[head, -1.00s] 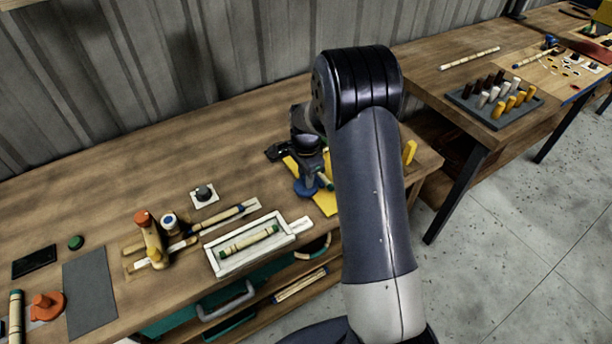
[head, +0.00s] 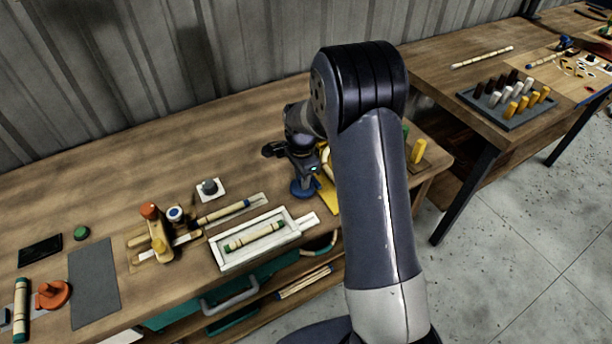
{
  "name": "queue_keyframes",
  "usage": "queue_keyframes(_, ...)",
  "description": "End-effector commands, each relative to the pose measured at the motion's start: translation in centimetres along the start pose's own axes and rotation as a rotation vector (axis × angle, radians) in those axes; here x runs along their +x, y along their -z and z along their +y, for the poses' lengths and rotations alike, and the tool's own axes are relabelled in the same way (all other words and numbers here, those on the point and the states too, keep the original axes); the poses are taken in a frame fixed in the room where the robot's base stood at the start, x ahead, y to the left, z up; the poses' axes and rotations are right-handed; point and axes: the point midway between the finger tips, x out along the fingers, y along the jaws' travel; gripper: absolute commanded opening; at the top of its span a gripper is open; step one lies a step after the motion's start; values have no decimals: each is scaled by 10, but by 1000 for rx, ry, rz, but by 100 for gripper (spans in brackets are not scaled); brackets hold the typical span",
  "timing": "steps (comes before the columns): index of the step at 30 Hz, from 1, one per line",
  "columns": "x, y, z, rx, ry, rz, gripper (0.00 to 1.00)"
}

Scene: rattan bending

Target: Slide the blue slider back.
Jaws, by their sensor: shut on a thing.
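The blue slider (head: 302,189) is a round blue piece low on the bench, beside a yellow plate (head: 327,194), near the bench's right part. My gripper (head: 306,174) points down at it and is shut on it. The fingers are small and dark here, so the exact grip is hard to see. My own forearm hides the area just right of the slider, including part of the yellow plate.
A white tray (head: 222,264) with a bamboo piece lies left of the slider. A wooden fixture with an orange-topped post (head: 156,228) stands farther left. A yellow peg (head: 418,151) stands right of my arm. The bench behind is mostly clear.

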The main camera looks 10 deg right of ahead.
Motion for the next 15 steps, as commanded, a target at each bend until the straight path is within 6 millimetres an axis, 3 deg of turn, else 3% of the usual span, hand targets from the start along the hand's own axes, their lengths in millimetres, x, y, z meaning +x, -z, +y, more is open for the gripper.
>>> queue_keyframes(9, 0, -2, 0, 0, -1, -3, 44)
queue_keyframes(15, 0, -2, 0, 0, -1, -3, 44)
